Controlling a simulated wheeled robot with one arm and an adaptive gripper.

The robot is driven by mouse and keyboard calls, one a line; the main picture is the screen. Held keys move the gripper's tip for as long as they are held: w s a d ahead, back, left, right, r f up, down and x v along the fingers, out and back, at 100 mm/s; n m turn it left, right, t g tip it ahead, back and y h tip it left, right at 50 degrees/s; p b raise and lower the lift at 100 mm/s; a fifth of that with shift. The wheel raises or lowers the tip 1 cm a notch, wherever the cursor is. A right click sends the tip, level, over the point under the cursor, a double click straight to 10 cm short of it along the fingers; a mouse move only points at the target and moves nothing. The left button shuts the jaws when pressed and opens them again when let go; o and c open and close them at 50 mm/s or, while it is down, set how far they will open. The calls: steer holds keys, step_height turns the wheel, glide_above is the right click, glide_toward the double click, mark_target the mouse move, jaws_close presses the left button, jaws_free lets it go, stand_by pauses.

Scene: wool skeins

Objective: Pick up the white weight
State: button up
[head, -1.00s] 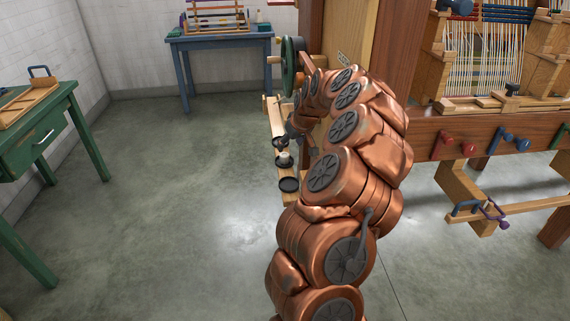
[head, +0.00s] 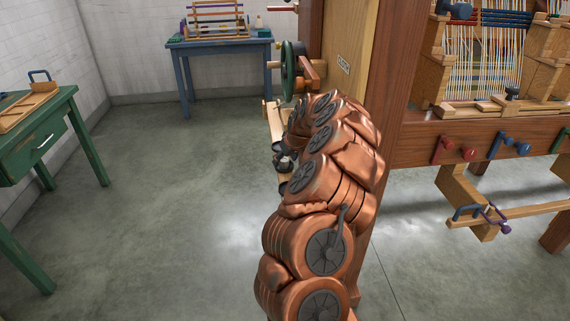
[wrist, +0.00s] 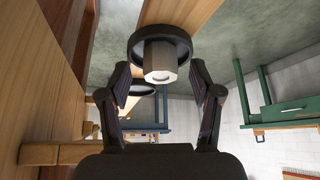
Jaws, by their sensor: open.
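The white weight (wrist: 160,62) shows in the wrist view as a pale faceted block. It sits at a round black dish (wrist: 140,45), which surrounds its base. My gripper (wrist: 160,88) is open, with one dark finger on each side of the weight. The fingers look apart from it, though the exact depth is hard to judge. In the head view my arm hides most of the gripper and the weight cannot be made out clearly.
Another black dish (wrist: 145,90) lies beyond the weight in the wrist view. A large wooden loom (head: 400,140) stands close to the right of my arm. A green table (head: 50,135) is at the left, a blue table (head: 215,42) at the back. The floor between is clear.

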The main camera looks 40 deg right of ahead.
jaws_close()
stand_by(0.3)
